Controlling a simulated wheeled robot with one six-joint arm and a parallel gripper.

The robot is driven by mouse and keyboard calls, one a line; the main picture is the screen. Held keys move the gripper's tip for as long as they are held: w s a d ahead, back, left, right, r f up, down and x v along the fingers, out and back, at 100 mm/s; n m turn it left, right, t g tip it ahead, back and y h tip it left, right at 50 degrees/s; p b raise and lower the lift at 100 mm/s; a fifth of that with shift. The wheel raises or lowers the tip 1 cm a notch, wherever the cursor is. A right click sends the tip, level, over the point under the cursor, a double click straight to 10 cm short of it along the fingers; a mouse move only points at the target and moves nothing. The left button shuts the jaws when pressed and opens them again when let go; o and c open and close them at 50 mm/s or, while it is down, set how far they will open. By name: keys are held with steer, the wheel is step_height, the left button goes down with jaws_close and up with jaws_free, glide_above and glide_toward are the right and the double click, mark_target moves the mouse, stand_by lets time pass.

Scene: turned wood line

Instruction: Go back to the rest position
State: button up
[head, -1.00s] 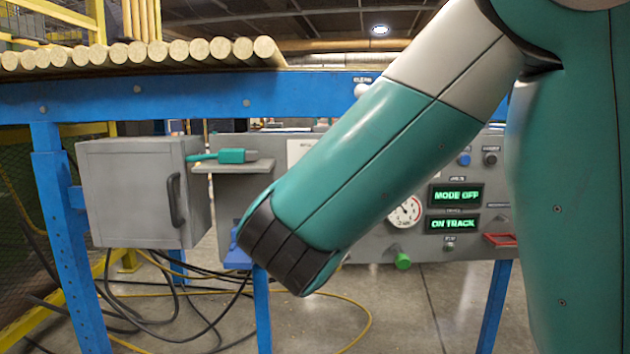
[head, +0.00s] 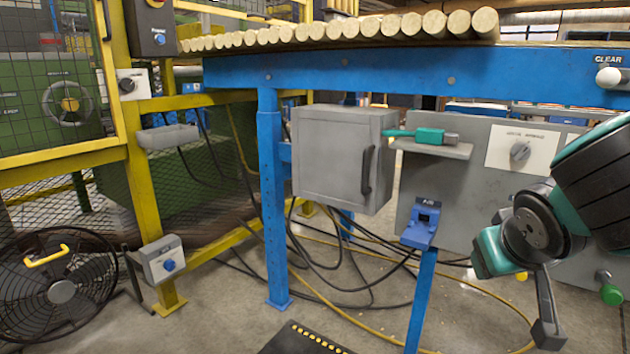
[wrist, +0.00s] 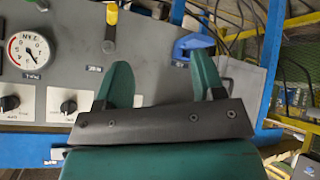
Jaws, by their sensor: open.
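My gripper (wrist: 163,78) shows in the wrist view with its two teal fingers spread apart and nothing between them. Its fingers point toward the grey control panel (wrist: 75,85), apart from it as far as I can tell. In the head view my arm is at the right edge, bent, with its end in front of the grey panel (head: 470,190). The fingers cannot be made out clearly there.
A grey box (head: 330,160) with a dark handle hangs under the blue beam (head: 400,72). A teal tool (head: 425,135) lies on a small shelf. A blue holder (head: 421,225) is below it. A fan (head: 62,290) stands at left. Cables cross the floor.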

steer(key=s+a+r+n+g+y+p, duration=0.35)
steer(key=s+a, duration=0.25)
steer(key=s, duration=0.2)
steer(key=s+a+r+n+g+y+p, duration=0.3)
steer(key=s+a+n+g+y, duration=0.1)
steer(key=s+a, duration=0.4)
step_height(320, 180, up, 36)
steer(key=d+p, duration=0.1)
steer(key=p, duration=3.4)
steer(key=shift+s+d+m, duration=0.2)
steer(key=shift+s+m, duration=0.05)
steer(key=shift+m, duration=0.1)
steer(key=shift+f, duration=0.1)
